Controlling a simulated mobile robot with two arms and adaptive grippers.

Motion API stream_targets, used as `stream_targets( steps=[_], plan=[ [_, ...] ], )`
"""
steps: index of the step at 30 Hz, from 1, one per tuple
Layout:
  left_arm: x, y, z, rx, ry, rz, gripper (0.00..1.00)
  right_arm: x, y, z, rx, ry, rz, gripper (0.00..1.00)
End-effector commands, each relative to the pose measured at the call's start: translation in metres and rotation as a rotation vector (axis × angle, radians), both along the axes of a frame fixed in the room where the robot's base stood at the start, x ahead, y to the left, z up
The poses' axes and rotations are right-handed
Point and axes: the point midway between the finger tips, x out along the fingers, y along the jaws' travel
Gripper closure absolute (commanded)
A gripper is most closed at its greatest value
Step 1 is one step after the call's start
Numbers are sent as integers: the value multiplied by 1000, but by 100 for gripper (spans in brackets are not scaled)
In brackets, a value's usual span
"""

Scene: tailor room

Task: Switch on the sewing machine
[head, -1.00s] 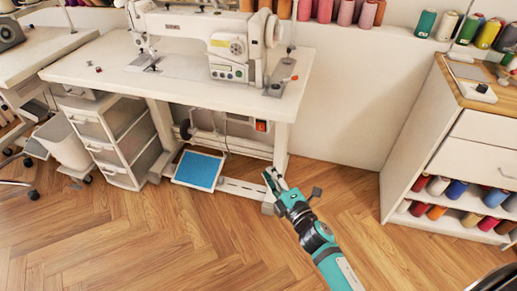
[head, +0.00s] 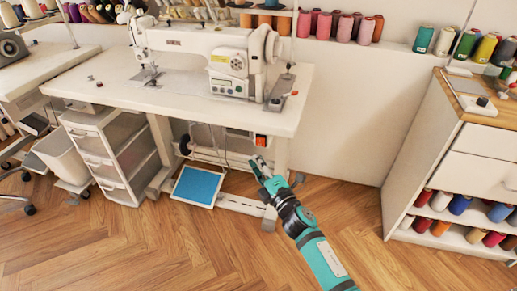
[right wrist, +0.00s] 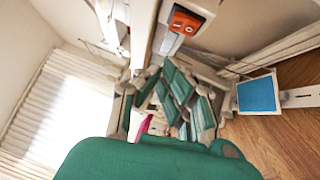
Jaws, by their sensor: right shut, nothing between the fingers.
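The white sewing machine (head: 215,58) stands on its white table (head: 190,105). A small orange-red switch (head: 261,140) is under the right end of the tabletop, near the table leg. In the right wrist view the switch (right wrist: 184,22) is an orange-red block on a grey box, beyond my fingers. My right gripper (head: 259,164) is shut and empty, just below the switch and in front of the right table leg, apart from the switch. The right wrist view also shows the fingers of my right gripper (right wrist: 170,100). My left gripper is not in view.
A blue pedal (head: 198,186) lies low under the table. A drawer unit (head: 110,155) stands at its left. A white cabinet (head: 450,160) with thread spools is at the right. The wooden floor between table and cabinet is clear.

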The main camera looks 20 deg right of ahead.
Motion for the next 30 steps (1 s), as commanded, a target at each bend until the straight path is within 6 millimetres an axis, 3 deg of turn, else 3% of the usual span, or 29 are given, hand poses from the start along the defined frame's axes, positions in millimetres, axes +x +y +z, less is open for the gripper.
stream_targets(
  steps=[3, 10, 27, 30],
  plan=[
    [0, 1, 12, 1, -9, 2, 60, 25, 5, 3, 0, -2, -1, 100],
    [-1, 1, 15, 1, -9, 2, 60, 48, -14, 7, -1, 0, 0, 100],
    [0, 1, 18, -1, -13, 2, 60, 54, -18, 10, 3, 5, 0, 100],
    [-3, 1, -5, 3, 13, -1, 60, 55, -19, 12, 9, 14, 0, 100]
  ],
)
